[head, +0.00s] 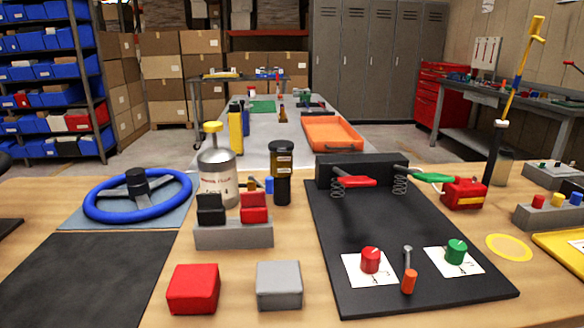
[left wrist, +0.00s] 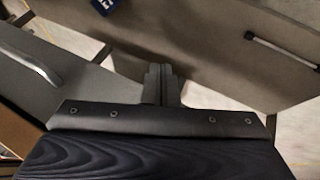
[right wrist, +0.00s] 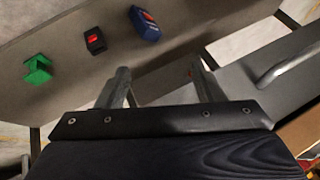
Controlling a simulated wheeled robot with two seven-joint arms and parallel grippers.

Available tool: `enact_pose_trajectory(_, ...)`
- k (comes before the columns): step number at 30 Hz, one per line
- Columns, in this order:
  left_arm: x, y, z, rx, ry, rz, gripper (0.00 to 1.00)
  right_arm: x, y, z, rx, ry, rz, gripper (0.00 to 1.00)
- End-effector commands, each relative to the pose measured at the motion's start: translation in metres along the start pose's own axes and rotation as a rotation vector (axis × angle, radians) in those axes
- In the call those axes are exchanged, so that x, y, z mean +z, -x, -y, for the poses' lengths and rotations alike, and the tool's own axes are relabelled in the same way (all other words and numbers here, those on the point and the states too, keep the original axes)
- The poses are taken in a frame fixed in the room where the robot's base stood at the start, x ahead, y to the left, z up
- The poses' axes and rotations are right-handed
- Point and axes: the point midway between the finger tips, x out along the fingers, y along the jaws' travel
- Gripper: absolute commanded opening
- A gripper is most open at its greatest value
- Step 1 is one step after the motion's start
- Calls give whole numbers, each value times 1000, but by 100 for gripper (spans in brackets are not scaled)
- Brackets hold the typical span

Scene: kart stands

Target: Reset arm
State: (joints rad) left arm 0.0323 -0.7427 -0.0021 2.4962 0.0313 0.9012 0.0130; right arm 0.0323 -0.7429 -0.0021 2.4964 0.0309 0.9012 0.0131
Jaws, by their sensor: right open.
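Neither arm shows in the head view. In the left wrist view my left gripper (left wrist: 163,84) has its two fingers together, with nothing seen between them. In the right wrist view my right gripper (right wrist: 162,84) has its fingers apart and nothing between them. Both wrist views show grey panels and bars close by and pale floor beyond. Past the right gripper's fingers, a green piece (right wrist: 38,70), a small black item with a red mark (right wrist: 94,40) and a blue item (right wrist: 145,24) lie on a grey surface.
The wooden table in the head view holds a blue steering wheel (head: 138,196), a can (head: 218,180), a red block (head: 194,289), a grey block (head: 279,285) and a black board (head: 400,236) with red and green knobs. An orange tray (head: 333,133) lies on a table behind.

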Motion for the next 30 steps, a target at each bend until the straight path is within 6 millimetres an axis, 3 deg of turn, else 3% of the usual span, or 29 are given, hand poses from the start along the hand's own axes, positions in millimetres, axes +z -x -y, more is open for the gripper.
enact_pose_trajectory(1, -19, 38, -17, 0, 0, 0, 0, -19, 38, 17, 0, 0, 0, 62)
enact_pose_trajectory(15, -97, 193, -88, 0, 0, 0, 0, -98, 193, 88, 0, 0, 0, 62)
enact_pose_trajectory(20, -108, 214, -98, 0, 0, 0, 0, -108, 214, 98, 0, 0, 0, 62)
enact_pose_trajectory(30, -108, 215, -98, 0, 0, 0, 0, -108, 215, 98, 0, 0, 0, 62)
